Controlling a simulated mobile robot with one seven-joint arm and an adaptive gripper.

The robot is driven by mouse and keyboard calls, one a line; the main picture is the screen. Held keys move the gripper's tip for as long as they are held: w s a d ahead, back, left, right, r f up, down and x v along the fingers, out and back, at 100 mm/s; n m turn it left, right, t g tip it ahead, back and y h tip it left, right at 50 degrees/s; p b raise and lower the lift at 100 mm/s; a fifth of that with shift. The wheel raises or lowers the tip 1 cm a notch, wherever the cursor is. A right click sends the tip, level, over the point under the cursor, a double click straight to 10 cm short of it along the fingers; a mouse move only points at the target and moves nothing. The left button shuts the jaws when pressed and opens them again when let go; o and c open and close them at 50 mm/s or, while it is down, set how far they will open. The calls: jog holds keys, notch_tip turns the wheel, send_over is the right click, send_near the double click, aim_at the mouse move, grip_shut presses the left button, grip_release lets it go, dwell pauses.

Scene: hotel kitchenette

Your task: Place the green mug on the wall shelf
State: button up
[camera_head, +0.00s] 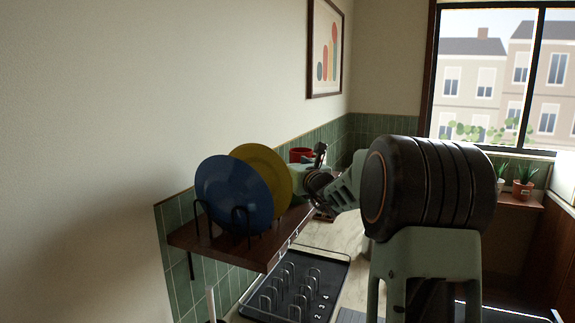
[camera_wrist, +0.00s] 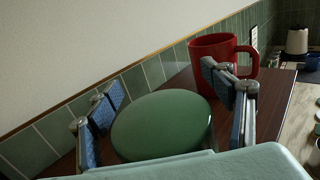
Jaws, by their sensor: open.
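The green mug (camera_wrist: 162,125) shows in the wrist view as a smooth, round green face between my fingers, over the brown wall shelf. Its handle is not visible, and I cannot tell whether it touches the shelf. My gripper (camera_wrist: 168,92) is open, with one blue-padded finger on each side of the mug. In the head view my gripper (camera_head: 318,170) is at the far part of the wall shelf (camera_head: 262,255), behind the plates. The mug cannot be made out clearly there.
A red mug (camera_wrist: 218,58) stands upright on the shelf just beyond my right finger; it also shows in the head view (camera_head: 301,154). Blue (camera_head: 232,195) and yellow (camera_head: 262,170) plates stand in a rack at the near end. A black drying rack (camera_head: 325,272) sits on the counter below.

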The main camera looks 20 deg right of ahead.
jog(key=b, duration=0.3)
send_over(296, 200)
jog(key=s+d, duration=0.2)
jog(key=shift+a, duration=0.2)
jog(key=shift+w, duration=0.1)
